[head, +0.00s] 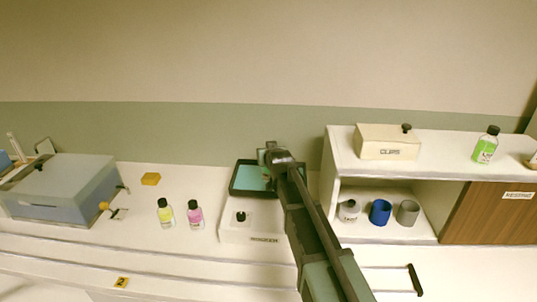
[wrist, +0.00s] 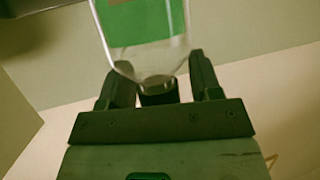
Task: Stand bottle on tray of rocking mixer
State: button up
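The bottle (wrist: 142,25) is clear with a green label and a black cap (wrist: 158,92). It fills the top middle of the wrist view, cap end towards my palm, and its far end runs out of the picture. My wrist is over the tray's right part, and hides the held bottle in the head view.
Yellow (head: 166,215) and pink (head: 195,216) bottles stand left of the mixer. A grey-blue machine (head: 65,190) stands far left.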

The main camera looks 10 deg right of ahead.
jog(key=shift+r+p, duration=0.3)
jog(key=p+v, duration=0.5)
jog(key=v, duration=0.7)
jog(key=s+f+g, duration=0.5)
jog(key=s+g, duration=0.1)
jog(key=s, duration=0.6)
jog(key=s+f+g, duration=0.6)
jog(key=s+g, duration=0.1)
jog(key=s, duration=0.6)
jog(key=shift+s+d+b, duration=0.2)
jog(key=shift+s+b, duration=0.05)
jog(key=shift+b, duration=0.1)
